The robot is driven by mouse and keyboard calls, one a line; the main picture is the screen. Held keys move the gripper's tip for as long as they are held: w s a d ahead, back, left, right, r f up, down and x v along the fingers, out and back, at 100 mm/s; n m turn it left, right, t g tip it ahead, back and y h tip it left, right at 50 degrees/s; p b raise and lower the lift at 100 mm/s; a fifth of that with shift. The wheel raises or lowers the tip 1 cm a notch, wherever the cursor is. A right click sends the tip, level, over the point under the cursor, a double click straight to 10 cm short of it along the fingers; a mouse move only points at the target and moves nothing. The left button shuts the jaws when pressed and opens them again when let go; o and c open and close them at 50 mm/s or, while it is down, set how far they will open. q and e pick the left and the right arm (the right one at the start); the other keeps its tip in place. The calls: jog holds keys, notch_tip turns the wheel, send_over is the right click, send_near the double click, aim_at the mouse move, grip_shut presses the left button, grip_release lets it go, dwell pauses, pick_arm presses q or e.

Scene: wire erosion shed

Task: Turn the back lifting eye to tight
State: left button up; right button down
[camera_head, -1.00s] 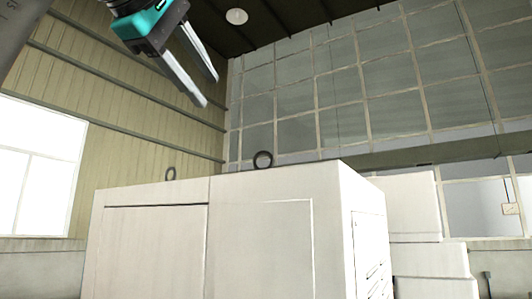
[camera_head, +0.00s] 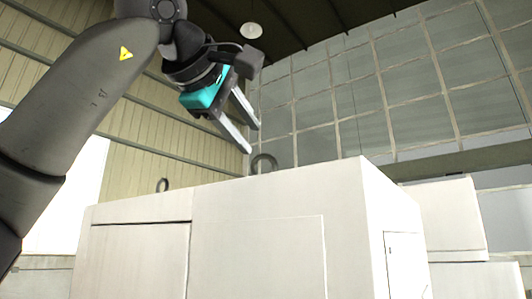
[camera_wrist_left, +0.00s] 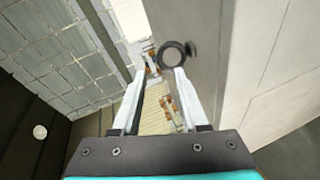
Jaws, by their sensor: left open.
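Two dark lifting eyes stand upright on top of the white cabinet (camera_head: 260,245). The larger one (camera_head: 264,156) is nearer the middle in the head view; the smaller one (camera_head: 162,180) is to its left. I cannot tell for sure which is the back one. My left gripper (camera_head: 251,139) is open and empty, its two fingers pointing down just above and left of the larger eye, apart from it. In the left wrist view a ring-shaped eye (camera_wrist_left: 163,54) shows just beyond the fingertips (camera_wrist_left: 160,74), with a dark piece beside it. My right gripper is not in view.
White stepped blocks (camera_head: 448,225) stand right of the cabinet. A bright window (camera_head: 75,195) and ribbed wall are at the left, a large glazed wall (camera_head: 370,100) behind. The air above the cabinet top is clear apart from my left arm.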

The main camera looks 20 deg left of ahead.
aim_at(264, 155)
pick_arm(q)
jog(key=p+x, duration=0.1)
jog(key=x, duration=0.6)
jog(key=shift+w+d+p, duration=0.1)
jog(key=shift+w+p, duration=0.2)
jog(key=shift+w, duration=0.05)
jog(key=shift+w+f, duration=0.2)
jog(key=shift+w, duration=0.25)
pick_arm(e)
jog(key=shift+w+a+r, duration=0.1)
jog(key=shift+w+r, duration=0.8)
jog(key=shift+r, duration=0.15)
pick_arm(q)
jog(key=c, duration=0.6)
jog(key=shift+s, duration=0.1)
grip_shut()
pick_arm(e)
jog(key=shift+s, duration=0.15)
